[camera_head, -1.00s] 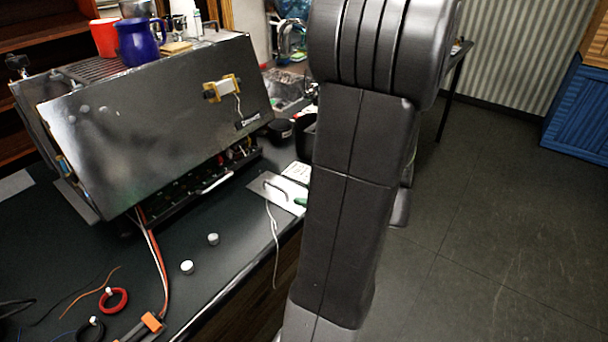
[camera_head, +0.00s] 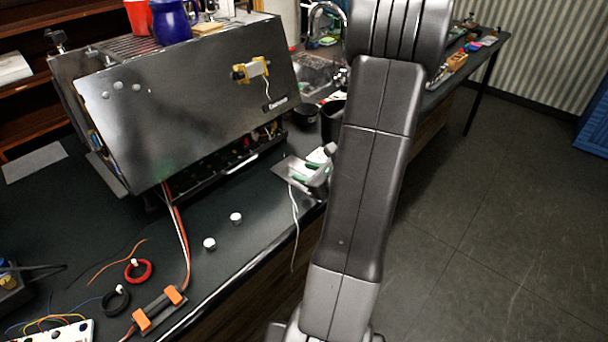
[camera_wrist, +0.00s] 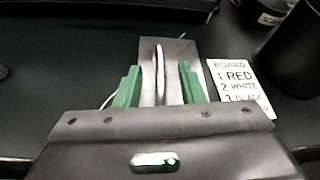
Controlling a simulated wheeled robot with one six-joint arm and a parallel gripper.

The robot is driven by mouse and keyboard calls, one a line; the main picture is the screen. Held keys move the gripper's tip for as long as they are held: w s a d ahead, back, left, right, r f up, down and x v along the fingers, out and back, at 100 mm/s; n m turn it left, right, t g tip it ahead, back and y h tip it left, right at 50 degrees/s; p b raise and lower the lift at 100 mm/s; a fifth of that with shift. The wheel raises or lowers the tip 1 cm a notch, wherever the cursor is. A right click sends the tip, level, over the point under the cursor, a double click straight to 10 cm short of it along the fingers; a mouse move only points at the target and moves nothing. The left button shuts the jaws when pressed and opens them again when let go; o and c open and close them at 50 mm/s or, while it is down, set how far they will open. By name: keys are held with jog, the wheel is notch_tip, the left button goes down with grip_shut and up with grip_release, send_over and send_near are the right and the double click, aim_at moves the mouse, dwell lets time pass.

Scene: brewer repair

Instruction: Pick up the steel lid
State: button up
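The steel lid (camera_wrist: 178,50) is a flat grey plate with a raised bar handle (camera_wrist: 160,72). It lies on the dark bench near the front edge, and its left part shows in the head view (camera_head: 284,172). My gripper (camera_wrist: 159,69) has green fingers, one on each side of the handle. Dark gaps and bare plate show between the fingers and the handle, so it is open. In the head view my gripper (camera_head: 313,172) is low over the lid and hides its right part. I cannot tell whether the fingers touch the plate.
A printed card (camera_wrist: 238,82) lies right of the lid. A black container (camera_wrist: 295,55) stands behind it. The brewer (camera_head: 190,105) with its tilted steel panel stands behind left. A white cord (camera_head: 295,225) hangs over the bench edge. Two white knobs (camera_head: 236,218) lie to the left.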

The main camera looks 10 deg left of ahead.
aim_at(300, 171)
jog(key=shift+x, duration=1.55)
jog(key=shift+f, duration=0.1)
grip_shut()
notch_tip(300, 171, up, 10)
jog(key=shift+f+p, duration=0.15)
jog(key=shift+p, duration=0.45)
jog(key=shift+d, duration=0.1)
